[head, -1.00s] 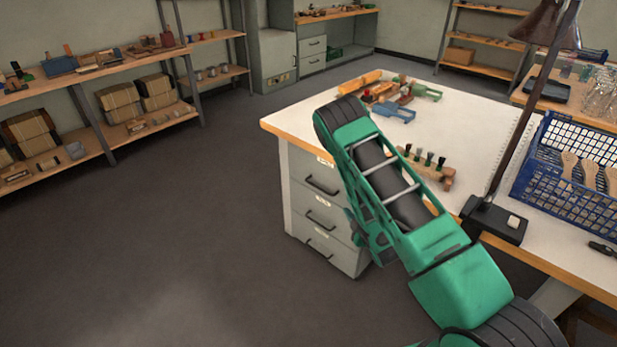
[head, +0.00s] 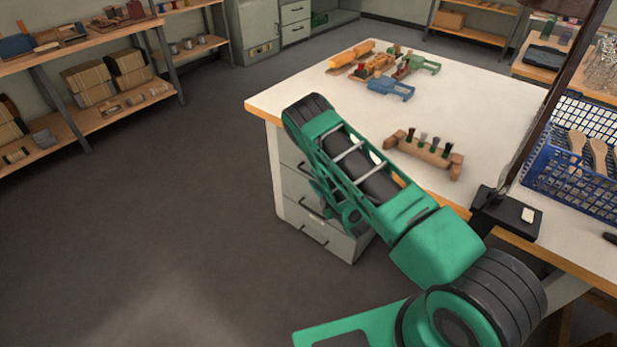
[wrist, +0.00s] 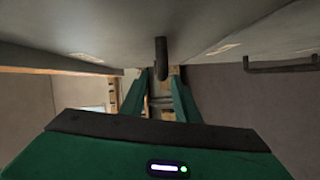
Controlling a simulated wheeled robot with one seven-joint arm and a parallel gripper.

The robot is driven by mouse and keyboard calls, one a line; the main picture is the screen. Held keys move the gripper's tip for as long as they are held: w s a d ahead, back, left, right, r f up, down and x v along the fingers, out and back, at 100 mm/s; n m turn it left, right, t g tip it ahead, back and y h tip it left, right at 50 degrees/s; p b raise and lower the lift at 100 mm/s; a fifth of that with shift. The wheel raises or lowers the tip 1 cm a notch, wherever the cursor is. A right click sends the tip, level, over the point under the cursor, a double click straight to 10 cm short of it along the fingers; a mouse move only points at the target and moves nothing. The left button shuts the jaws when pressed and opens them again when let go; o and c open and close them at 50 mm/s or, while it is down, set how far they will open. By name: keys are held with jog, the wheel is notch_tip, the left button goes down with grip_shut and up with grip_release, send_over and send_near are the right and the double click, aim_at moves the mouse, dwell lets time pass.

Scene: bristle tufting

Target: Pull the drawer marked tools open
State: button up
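The grey drawer unit (head: 289,212) stands under the left end of the workbench, with its drawers closed. Its labels are too small or slanted to read, so I cannot tell which drawer is marked tools. In the wrist view, a dark handle (wrist: 161,58) lies in line with the gap between my gripper's fingers (wrist: 160,98). The fingers are apart, with nothing clearly clamped. A second handle (wrist: 280,65) and a pale label (wrist: 222,48) show to the right. In the head view my arm hides part of the drawer fronts and most of the gripper.
The white bench top (head: 460,110) has a wooden brush rack (head: 425,150), a blue clamp-like tool (head: 391,88) and a blue basket (head: 570,180) on it. A dark lamp base (head: 508,215) sits near the front edge. The floor left of the drawers is clear.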

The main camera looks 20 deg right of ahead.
jog(key=shift+x, duration=1.75)
jog(key=shift+d, duration=0.2)
jog(key=shift+c, duration=0.6)
